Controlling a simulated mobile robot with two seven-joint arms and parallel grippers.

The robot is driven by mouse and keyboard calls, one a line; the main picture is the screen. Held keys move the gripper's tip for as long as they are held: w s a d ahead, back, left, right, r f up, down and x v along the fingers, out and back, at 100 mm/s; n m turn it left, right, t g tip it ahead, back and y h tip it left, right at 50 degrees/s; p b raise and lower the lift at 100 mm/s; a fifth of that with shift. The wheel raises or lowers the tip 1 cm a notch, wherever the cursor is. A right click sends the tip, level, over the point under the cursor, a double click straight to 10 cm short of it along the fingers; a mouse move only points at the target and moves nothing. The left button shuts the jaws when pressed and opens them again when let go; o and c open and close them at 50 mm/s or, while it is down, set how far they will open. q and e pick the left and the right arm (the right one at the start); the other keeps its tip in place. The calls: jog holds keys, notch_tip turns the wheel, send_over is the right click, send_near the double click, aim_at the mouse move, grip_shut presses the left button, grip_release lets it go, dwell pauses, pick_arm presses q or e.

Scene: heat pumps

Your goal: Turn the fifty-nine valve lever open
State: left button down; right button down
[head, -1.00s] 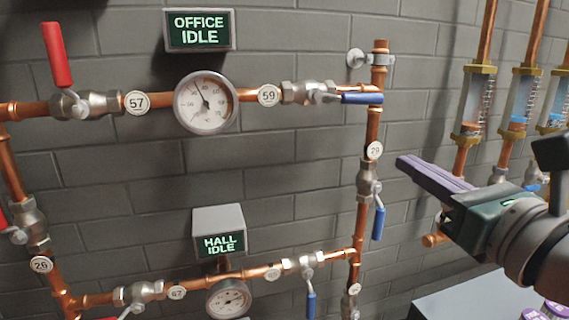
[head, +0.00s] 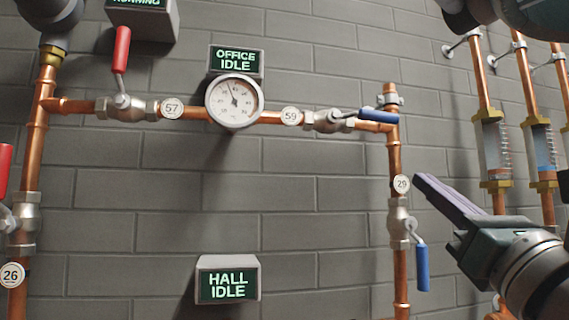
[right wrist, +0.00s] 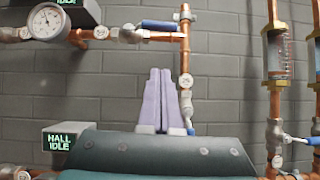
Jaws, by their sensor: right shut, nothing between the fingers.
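The valve by the round tag 59 (head: 291,116) sits on the upper horizontal copper pipe, right of the dial gauge (head: 234,101). Its blue lever (head: 379,115) points right, roughly along the pipe, and also shows in the right wrist view (right wrist: 160,26). The sign above reads OFFICE IDLE (head: 236,62). My right gripper (head: 424,180) is shut and empty, its purple fingers together, below and right of the lever and apart from it. In the right wrist view its fingers (right wrist: 160,72) point up beneath the lever. My left gripper is not in view.
The tag 29 valve's blue lever (head: 422,267) hangs down close to my right gripper. A red lever (head: 122,50) stands upright by tag 57 (head: 172,108). Flow meters (head: 493,150) line the right. The HALL IDLE sign (head: 228,280) juts out below. The brick wall between is bare.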

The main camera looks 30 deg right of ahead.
aim_at(365, 117)
jog(key=s+r+p+x, duration=0.1)
jog(key=r+p+x, duration=0.1)
jog(key=p+x, duration=0.5)
jog(key=shift+r+x, duration=0.25)
jog(key=shift+x, duration=2.25)
jog(key=shift+s+a, duration=0.1)
jog(key=shift+s, duration=0.1)
